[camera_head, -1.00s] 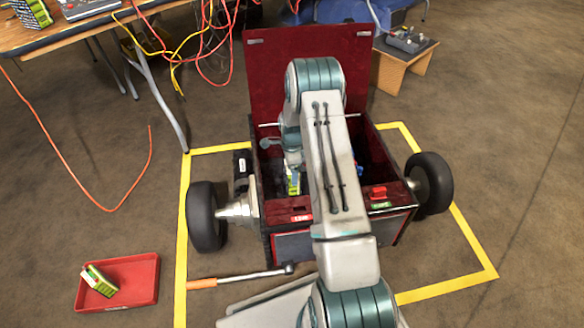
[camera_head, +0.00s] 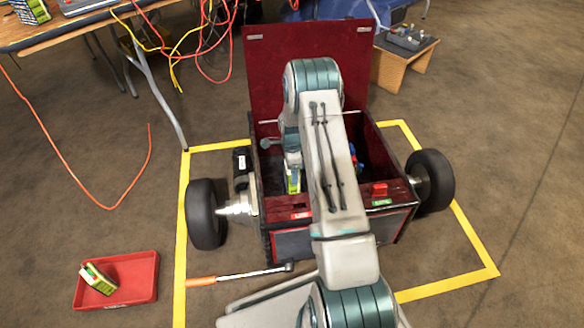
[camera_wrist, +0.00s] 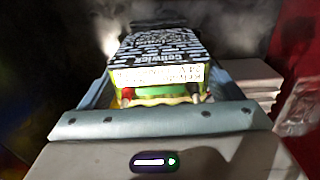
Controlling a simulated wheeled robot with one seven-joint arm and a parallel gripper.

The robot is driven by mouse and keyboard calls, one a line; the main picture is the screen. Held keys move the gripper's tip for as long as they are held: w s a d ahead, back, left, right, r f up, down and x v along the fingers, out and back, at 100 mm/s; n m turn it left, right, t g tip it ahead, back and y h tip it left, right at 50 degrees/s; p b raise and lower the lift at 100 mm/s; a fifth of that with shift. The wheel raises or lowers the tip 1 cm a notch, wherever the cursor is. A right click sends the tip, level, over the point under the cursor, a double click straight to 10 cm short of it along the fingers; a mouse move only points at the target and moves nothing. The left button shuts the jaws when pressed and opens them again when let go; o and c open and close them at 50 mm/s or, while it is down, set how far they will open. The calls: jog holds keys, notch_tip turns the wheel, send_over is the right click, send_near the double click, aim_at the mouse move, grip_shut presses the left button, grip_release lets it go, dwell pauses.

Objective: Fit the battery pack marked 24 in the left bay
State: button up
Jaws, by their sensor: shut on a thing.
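A green and white battery pack (camera_head: 293,180) is inside the dark red wheeled box, at its left side, partly hidden by my arm. In the wrist view the pack (camera_wrist: 158,60) fills the space between my gripper's fingers (camera_wrist: 160,95), and its printed label faces me. I cannot read a 24 on it. My gripper is shut on this pack, down inside the box. The left bay itself is hidden by my arm and the box walls. The box's front edge carries a red label (camera_head: 300,215) on the left and a green label (camera_head: 381,202) on the right.
Another green and white pack (camera_head: 98,279) leans in a red tray (camera_head: 130,292) on the floor at left. An orange-handled bar (camera_head: 235,276) lies before the box. Wheels flank the box, and its raised lid (camera_head: 300,70) stands behind. Cables hang from the table.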

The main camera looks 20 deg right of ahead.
jog(key=shift+w+f, duration=0.1)
jog(key=shift+f, duration=0.05)
jog(key=o, duration=1.9)
notch_tip(320, 180, up, 14)
jog(key=p, duration=0.5)
jog(key=shift+w, duration=0.15)
